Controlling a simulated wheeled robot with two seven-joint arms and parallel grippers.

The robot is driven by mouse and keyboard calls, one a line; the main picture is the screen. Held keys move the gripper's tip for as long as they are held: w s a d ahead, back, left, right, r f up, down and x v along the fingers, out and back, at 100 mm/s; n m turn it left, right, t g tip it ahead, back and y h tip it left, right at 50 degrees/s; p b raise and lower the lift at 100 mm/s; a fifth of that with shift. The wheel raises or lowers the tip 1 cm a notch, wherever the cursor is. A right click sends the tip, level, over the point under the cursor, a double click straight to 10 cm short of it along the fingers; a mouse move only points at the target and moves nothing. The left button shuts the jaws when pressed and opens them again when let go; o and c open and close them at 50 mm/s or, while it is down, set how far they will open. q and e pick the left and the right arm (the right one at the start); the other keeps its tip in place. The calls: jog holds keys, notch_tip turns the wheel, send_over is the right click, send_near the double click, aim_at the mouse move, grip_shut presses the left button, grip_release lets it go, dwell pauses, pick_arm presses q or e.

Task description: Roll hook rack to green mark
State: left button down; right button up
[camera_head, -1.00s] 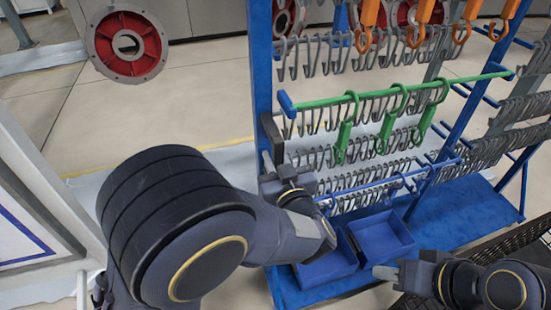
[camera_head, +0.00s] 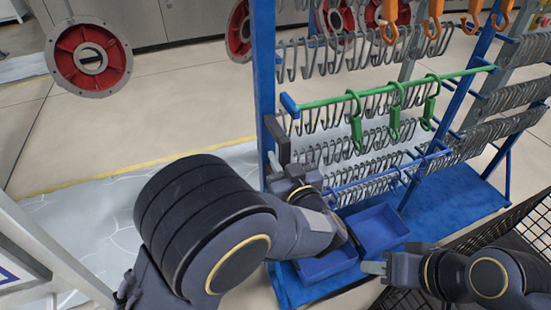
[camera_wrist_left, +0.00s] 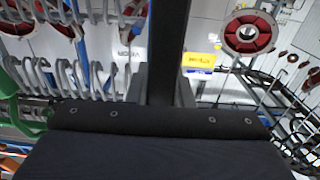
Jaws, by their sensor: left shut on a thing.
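The hook rack (camera_head: 264,70) is a blue frame with rows of grey hooks, a green rail (camera_head: 385,88) carrying green hooks, and orange hooks above. A dark upright handle (camera_head: 278,140) is on its left post. My left gripper (camera_head: 277,165) is shut on this handle, which shows as a dark vertical bar in the left wrist view (camera_wrist_left: 168,60). My right gripper (camera_head: 372,267) is low in front of the rack's blue bins, apart from the rack; its jaw opening is unclear. I see no green mark on the floor.
Blue bins (camera_head: 378,230) stand on the rack's base. A black mesh basket (camera_head: 485,235) is at lower right, close to my right arm. A red-centred disc (camera_head: 90,58) hangs at upper left. Pale floor with a yellow line (camera_head: 110,172) lies left of the rack.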

pick_arm(q)
jog(key=shift+s+a+y, duration=0.25)
jog(key=shift+a+y, duration=0.05)
jog(key=shift+a, duration=0.35)
jog(key=c, duration=1.3)
grip_release()
jog(key=shift+d, duration=0.1)
pick_arm(e)
jog(key=shift+s+a, duration=0.15)
jog(key=shift+a, duration=0.1)
pick_arm(q)
jog(key=shift+d, duration=0.1)
jog(key=v, duration=0.7)
jog(key=shift+s, duration=0.4)
pick_arm(e)
jog(key=shift+f, duration=0.1)
